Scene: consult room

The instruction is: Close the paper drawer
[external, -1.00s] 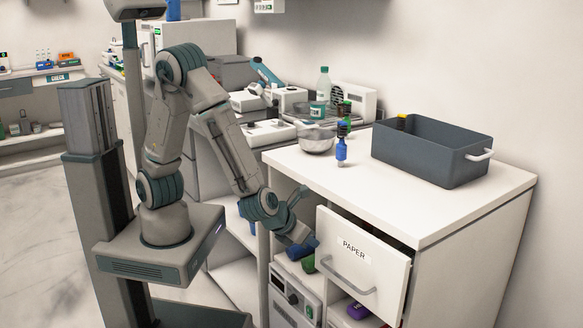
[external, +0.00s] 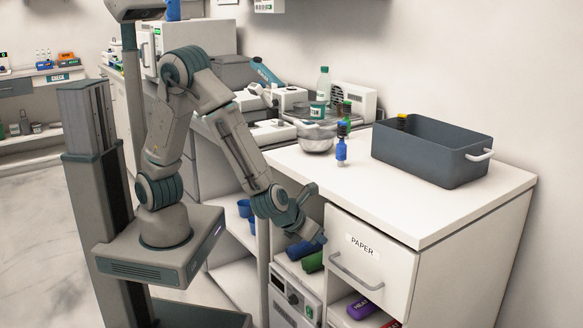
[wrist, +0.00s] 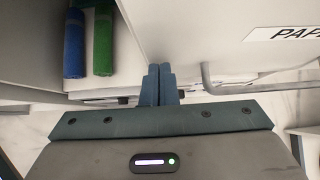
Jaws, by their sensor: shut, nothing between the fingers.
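The paper drawer (external: 371,266) has a white front with a "PAPER" label and a grey bar handle (external: 356,273). In the external view its front sits nearly flush with the cabinet. My gripper (external: 322,238) is shut and empty at the left edge of the drawer front. In the wrist view my shut fingers (wrist: 159,84) lie just left of the handle (wrist: 262,86), close to the drawer front (wrist: 225,40). I cannot tell whether they touch it.
Blue (external: 299,250) and green (external: 313,262) rolled items lie on the open shelf left of the drawer. A purple item (external: 362,308) lies below it. The countertop above holds a dark crate (external: 425,160), a blue bottle (external: 341,150) and a metal bowl (external: 317,140).

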